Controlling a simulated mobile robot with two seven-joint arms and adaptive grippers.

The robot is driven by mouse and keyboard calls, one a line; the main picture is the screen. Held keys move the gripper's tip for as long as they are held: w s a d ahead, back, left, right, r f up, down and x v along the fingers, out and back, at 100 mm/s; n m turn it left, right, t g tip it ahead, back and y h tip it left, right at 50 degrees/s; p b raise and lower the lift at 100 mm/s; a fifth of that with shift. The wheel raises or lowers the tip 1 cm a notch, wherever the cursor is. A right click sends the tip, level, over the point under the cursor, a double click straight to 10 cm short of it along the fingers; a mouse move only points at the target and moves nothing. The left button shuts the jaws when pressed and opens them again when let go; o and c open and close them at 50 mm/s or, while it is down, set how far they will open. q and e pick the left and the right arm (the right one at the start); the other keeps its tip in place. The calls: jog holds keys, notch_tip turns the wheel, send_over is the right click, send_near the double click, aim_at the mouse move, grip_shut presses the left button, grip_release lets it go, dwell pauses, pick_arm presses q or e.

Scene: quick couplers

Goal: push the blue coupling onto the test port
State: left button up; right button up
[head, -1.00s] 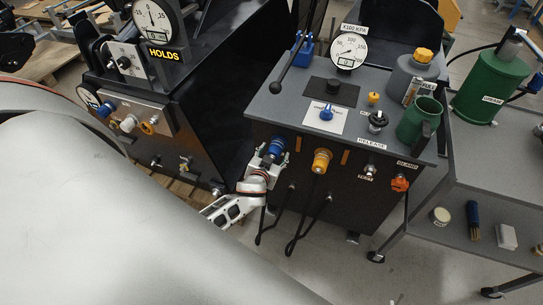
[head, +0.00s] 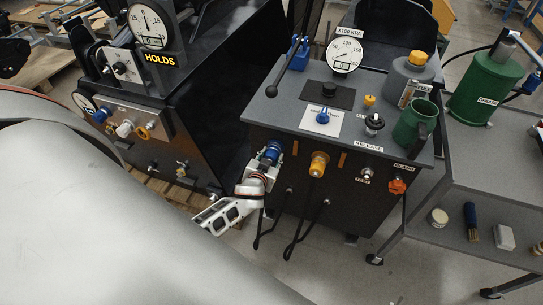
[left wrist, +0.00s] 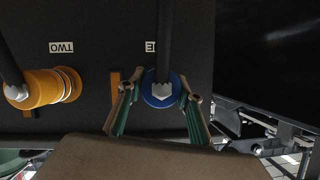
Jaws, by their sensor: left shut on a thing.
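The blue coupling (head: 272,150) sits at the upper left of the cart's dark front panel. It also shows in the left wrist view (left wrist: 161,90), with a black hose running across it, under a partly hidden label. My left gripper (head: 264,168) is shut on the blue coupling, a finger on either side of it. The test port (head: 367,173) is a small metallic fitting to the right on the same panel, above a TEST label. Nothing is seen on it. My right gripper is not in view.
An orange coupling (head: 319,163) sits between the blue coupling and the test port, labelled TWO in the left wrist view. Black hoses (head: 293,237) hang below the panel. A red-orange knob (head: 397,186) is at the right. A green mug (head: 415,122) stands on the cart top.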

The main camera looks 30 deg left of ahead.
pick_arm(q)
jog(key=shift+s+d, duration=0.25)
jog(key=shift+s, duration=0.75)
jog(key=shift+s+d, duration=0.2)
jog(key=shift+s, duration=0.8)
jog(key=shift+s+d, duration=0.25)
jog(key=shift+s, duration=0.75)
jog(key=shift+s+d, duration=0.25)
jog(key=shift+s, duration=0.75)
jog(key=shift+s, duration=0.1)
